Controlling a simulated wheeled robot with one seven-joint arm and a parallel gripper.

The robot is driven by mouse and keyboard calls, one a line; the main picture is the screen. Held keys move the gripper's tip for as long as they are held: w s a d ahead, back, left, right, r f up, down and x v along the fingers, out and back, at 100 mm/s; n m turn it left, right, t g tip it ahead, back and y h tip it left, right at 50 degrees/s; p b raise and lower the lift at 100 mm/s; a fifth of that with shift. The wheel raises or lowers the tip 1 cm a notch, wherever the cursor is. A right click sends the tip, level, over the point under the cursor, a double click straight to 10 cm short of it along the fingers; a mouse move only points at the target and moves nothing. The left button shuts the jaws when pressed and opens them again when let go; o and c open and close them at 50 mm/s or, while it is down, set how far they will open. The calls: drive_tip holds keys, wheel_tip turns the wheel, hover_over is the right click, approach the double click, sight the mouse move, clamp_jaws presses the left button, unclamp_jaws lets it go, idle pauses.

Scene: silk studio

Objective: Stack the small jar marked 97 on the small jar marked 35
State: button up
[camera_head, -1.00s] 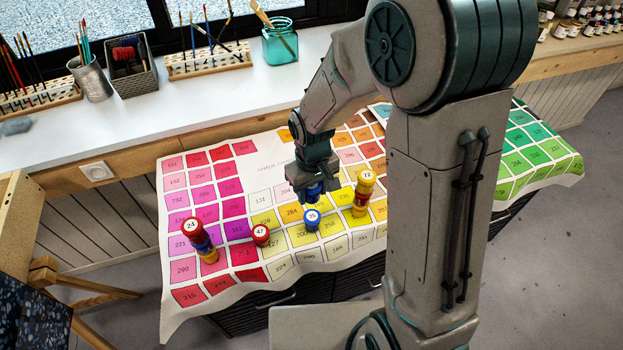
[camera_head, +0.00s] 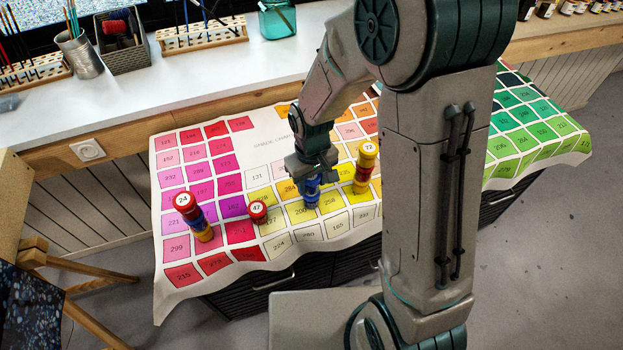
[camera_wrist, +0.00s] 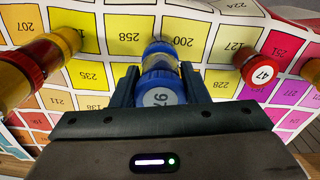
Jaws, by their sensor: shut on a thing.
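My gripper (camera_head: 313,178) is shut on the small jar marked 97 (camera_wrist: 161,94), whose blue lid faces the wrist camera between the two fingers. The held jar is upright or nearly so. The small jar marked 35 (camera_head: 311,202) stands on the chart cloth directly below the held jar; its number is hidden now. In the wrist view, a blue part (camera_wrist: 158,48) shows beyond the held jar, in line with it. The two jars look lined up and very close; I cannot tell whether they touch.
A red-lidded jar marked 47 (camera_head: 257,210) stands to the left. A stack topped by jar 24 (camera_head: 184,200) is farther left. A stack topped by jar 72 (camera_head: 367,149) stands close on the right. The cloth (camera_head: 265,150) is clear behind jar 47.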

drive_tip(key=shift+f+b, duration=0.55)
drive_tip(key=shift+f, duration=0.1)
drive_tip(key=o, duration=1.1)
drive_tip(key=shift+r, duration=0.1)
wheel_tip(320, 180, up, 14)
drive_tip(key=shift+f, duration=0.15)
